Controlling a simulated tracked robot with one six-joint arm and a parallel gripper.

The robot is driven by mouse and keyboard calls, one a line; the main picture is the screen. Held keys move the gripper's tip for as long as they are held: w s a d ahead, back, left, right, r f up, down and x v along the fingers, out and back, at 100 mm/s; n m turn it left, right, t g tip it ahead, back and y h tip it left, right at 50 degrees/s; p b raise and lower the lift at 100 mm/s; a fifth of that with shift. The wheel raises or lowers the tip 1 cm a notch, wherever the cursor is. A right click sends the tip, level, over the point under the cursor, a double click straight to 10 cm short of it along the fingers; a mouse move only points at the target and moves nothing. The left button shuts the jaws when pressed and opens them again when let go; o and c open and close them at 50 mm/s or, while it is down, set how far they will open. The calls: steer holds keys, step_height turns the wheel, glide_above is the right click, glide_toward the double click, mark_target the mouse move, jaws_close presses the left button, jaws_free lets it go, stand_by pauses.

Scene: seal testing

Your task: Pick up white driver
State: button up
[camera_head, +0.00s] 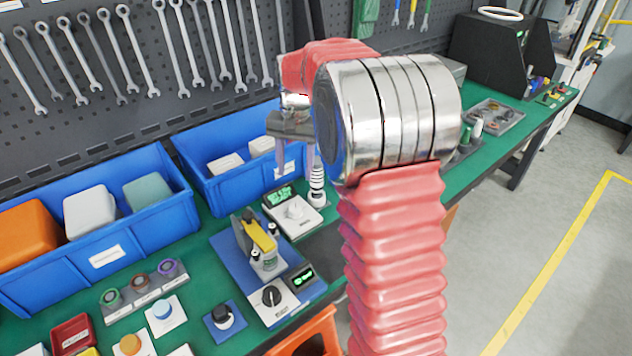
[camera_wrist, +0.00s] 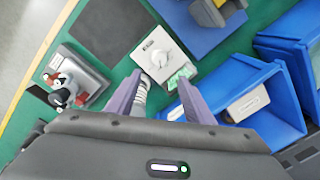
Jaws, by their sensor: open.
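A white upright piece with dark rings (camera_head: 317,186), which looks like the white driver, stands on the green bench beside a white dial box. In the wrist view a ribbed white part of it (camera_wrist: 142,96) shows just inside the left finger, partly hidden by that finger. My gripper (camera_head: 296,160) is above the bench, with its fingers pointing down near the top of this piece. In the wrist view my gripper (camera_wrist: 160,84) has its fingers apart, with a gap to the right of the piece. Contact cannot be told.
The white dial box (camera_head: 294,211) with a green display stands close by; it also shows in the wrist view (camera_wrist: 160,54). A blue bin (camera_head: 232,184) is behind. A blue-based press with a yellow lever (camera_head: 258,235) stands in front. Wrenches hang on the pegboard (camera_head: 240,30).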

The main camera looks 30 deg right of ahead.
steer(key=s+a+r+n+t, duration=0.1)
steer(key=s+a+r+n, duration=0.1)
steer(key=s+a+r, duration=0.4)
steer(key=s+a+r+n+t, duration=0.1)
steer(key=s+r+n, duration=0.15)
steer(key=s, duration=0.45)
steer(key=s+a+f+n+t, duration=0.1)
steer(key=s+a+n+t, duration=0.2)
steer(key=s, duration=1.3)
steer(key=shift+a+f, duration=0.2)
steer(key=shift+a, duration=0.75)
steer(key=shift+n, duration=0.25)
